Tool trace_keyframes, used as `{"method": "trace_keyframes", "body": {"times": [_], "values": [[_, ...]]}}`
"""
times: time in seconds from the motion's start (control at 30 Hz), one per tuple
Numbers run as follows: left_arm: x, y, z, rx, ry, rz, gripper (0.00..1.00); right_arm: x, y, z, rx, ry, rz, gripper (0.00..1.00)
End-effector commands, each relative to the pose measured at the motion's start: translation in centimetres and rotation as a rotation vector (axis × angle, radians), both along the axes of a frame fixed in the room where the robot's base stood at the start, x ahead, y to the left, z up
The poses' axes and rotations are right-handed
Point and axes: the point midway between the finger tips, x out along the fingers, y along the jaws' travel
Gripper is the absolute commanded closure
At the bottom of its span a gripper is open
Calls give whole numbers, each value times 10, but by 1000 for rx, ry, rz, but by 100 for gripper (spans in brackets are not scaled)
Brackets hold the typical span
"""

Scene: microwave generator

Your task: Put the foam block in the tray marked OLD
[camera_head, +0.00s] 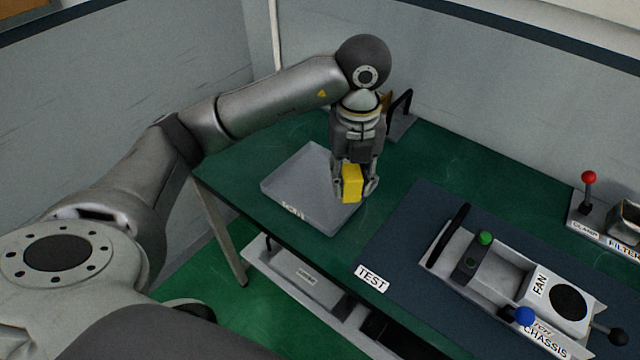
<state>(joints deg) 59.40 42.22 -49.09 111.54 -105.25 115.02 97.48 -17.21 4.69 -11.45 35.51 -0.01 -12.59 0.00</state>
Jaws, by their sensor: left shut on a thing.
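The yellow foam block (351,184) is between the fingers of my left gripper (356,190), which is shut on it. The gripper points down and holds the block over the right part of a shallow grey tray (300,180) on the green table. I cannot tell how far above the tray floor the block is. A label on the tray's front edge is too small to read surely. My right gripper is not in view.
A dark blue mat marked TEST (400,262) lies right of the tray. On it stands a chassis (510,265) with a fan, knobs and a black handle. A filter unit (590,215) with a red knob stands at the far right. Walls close the back and left.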

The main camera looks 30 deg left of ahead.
Motion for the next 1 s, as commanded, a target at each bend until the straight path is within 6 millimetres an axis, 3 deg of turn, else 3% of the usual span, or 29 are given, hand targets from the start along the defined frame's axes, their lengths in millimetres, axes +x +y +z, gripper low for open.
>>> {"method": "trace_keyframes", "body": {"times": [0.17, 0.37, 0.53, 0.7, 1.0], "values": [[13, 23, -9, 3, 5, 27, 78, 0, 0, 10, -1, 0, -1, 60], [39, 65, -29, 4, 6, 25, 78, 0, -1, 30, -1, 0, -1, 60], [57, 92, -59, 3, 8, 21, 78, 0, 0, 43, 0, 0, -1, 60], [69, 108, -84, 1, 3, 17, 78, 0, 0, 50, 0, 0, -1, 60], [76, 118, -100, 1, 2, 16, 78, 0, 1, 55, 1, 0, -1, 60]]}}
